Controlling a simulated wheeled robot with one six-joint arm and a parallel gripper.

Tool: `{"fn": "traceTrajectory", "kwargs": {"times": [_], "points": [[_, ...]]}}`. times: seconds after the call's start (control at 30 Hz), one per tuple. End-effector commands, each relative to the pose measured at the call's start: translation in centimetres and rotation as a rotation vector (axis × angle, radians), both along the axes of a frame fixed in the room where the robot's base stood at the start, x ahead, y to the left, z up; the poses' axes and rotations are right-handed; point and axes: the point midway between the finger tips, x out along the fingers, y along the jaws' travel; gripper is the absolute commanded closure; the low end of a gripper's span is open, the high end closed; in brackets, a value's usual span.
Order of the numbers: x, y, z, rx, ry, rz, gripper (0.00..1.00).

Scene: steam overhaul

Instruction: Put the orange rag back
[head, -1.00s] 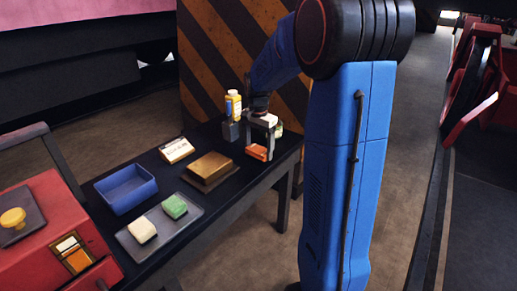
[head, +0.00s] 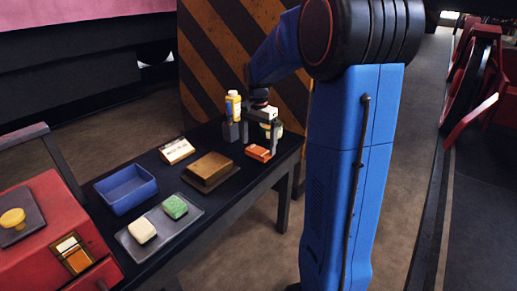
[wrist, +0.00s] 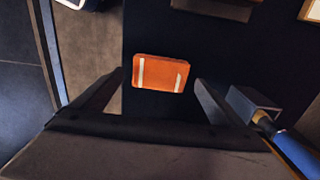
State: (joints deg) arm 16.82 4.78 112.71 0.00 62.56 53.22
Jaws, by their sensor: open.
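The orange rag (head: 258,152) is a small folded block with pale stripes. It lies flat near the right end of the dark table (head: 225,205). In the wrist view, the rag (wrist: 160,73) is ahead of my fingers, with dark tabletop around it. My gripper (head: 259,138) is above the rag, with its fingers spread and nothing between them. The wrist view also shows my open gripper (wrist: 155,86), its fingertips on either side of the rag's near edge and apart from it.
A brown block (head: 209,168), a small card (head: 178,150), a blue bin (head: 145,191) and a grey tray (head: 166,238) with two blocks occupy the table leftward. A red box (head: 45,240) is at left.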

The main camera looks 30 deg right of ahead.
Motion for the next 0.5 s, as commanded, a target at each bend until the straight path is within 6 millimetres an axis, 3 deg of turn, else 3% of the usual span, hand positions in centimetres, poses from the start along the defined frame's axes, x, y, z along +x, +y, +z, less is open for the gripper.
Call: {"fn": "traceTrajectory", "kwargs": {"times": [0.3, 0.5], "points": [[0.1, 0.0, 6.1, -0.001, -0.004, 0.0, 0.08], [0.0, 0.0, 8.3, -0.001, -0.001, 0.0, 0.08]]}}
